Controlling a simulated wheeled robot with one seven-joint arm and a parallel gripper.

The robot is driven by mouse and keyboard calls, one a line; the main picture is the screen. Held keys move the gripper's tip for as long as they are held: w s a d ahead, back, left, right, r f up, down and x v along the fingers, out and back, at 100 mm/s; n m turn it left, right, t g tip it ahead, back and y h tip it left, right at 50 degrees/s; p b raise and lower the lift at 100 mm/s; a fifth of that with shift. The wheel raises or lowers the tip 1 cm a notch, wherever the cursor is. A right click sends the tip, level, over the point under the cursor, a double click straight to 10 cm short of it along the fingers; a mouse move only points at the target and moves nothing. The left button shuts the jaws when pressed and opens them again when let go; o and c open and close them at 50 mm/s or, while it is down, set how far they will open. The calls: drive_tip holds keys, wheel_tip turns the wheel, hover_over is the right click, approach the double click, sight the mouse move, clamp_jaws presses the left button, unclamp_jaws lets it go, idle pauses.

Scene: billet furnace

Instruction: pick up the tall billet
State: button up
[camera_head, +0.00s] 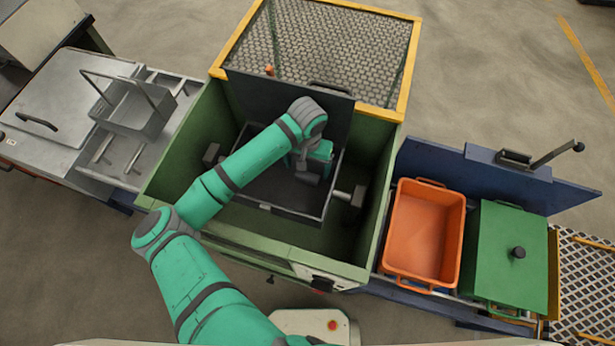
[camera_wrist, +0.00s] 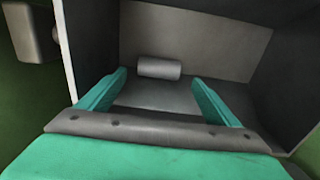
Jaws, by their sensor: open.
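My gripper (camera_wrist: 158,80) is open, its two teal fingers apart with nothing held between them. In the head view my gripper (camera_head: 310,170) hangs over the dark box inside the green furnace housing. A small grey cylinder (camera_wrist: 158,67) shows just past the fingertips in the wrist view, near the box's far wall. It looks like a billet with its long side across the picture; I cannot tell whether it is the tall one. My arm and gripper hide much of the box's inside in the head view, and no billet is clear there.
The dark box (camera_head: 290,212) has walls close around my gripper. The green housing (camera_head: 375,215) surrounds it, with a raised dark lid (camera_head: 245,100) behind. An orange bin (camera_head: 425,235) and a green lidded box (camera_head: 508,262) stand right. A metal basket (camera_head: 130,108) stands left.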

sight(308, 176)
wheel_tip(308, 176, down, 4)
drive_tip(key=shift+s+f, duration=0.1)
drive_tip(key=shift+s, duration=0.05)
drive_tip(key=shift+d, duration=0.1)
drive_tip(key=c, duration=1.8)
drive_tip(key=shift+r, duration=0.2)
